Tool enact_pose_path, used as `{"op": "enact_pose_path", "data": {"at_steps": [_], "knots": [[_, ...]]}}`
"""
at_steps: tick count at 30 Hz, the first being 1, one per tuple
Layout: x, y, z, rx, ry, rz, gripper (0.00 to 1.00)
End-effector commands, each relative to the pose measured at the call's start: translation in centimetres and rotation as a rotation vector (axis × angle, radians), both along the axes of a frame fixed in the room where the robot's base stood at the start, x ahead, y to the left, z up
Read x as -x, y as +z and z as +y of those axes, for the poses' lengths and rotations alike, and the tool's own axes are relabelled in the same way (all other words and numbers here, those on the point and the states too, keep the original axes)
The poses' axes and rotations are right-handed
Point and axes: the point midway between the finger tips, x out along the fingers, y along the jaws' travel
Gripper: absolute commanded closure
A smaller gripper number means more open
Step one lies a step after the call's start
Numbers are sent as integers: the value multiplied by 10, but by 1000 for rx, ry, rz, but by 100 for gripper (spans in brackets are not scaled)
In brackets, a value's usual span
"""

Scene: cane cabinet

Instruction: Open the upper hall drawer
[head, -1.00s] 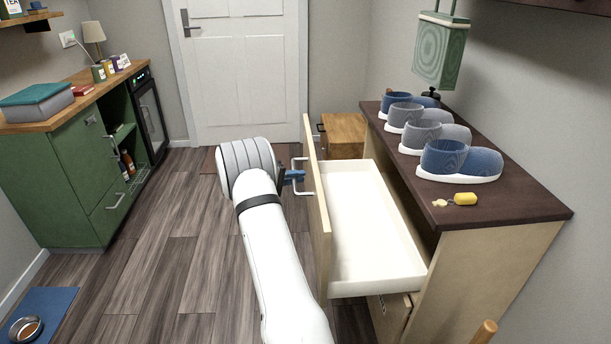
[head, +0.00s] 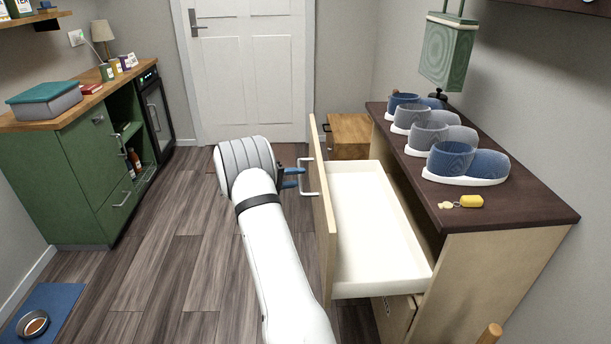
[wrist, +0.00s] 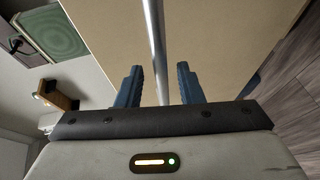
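The upper drawer (head: 375,225) of the hall cabinet (head: 495,252) is pulled far out, and its white inside is empty. Its wooden front (head: 324,205) faces left and carries a metal bar handle (head: 307,192). My gripper (head: 291,177) is at this handle. In the wrist view the handle bar (wrist: 156,45) passes between the two blue fingers of my gripper (wrist: 160,85), with a gap on each side. The fingers are apart and not closed on the bar. The drawer front (wrist: 225,35) fills the space beyond the fingers.
Several blue and grey shoes (head: 465,163) and a yellow key tag (head: 470,202) lie on the cabinet top. A lower drawer (head: 396,312) shows below. A wooden box (head: 350,133) stands behind. A green cabinet (head: 70,185) is at left, with clear floor (head: 170,240) between.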

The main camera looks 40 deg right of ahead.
Motion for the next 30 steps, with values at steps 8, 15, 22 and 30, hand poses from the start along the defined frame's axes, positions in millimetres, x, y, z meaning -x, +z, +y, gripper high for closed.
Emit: {"op": "enact_pose_path", "data": {"at_steps": [8, 15, 22, 30], "knots": [[-10, 9, 43, 0, 3, 0, 66], [-11, 10, 51, 0, -1, -1, 66], [-11, 10, 51, 0, -1, -1, 66], [-9, 18, 53, -13, -2, -2, 66]]}}
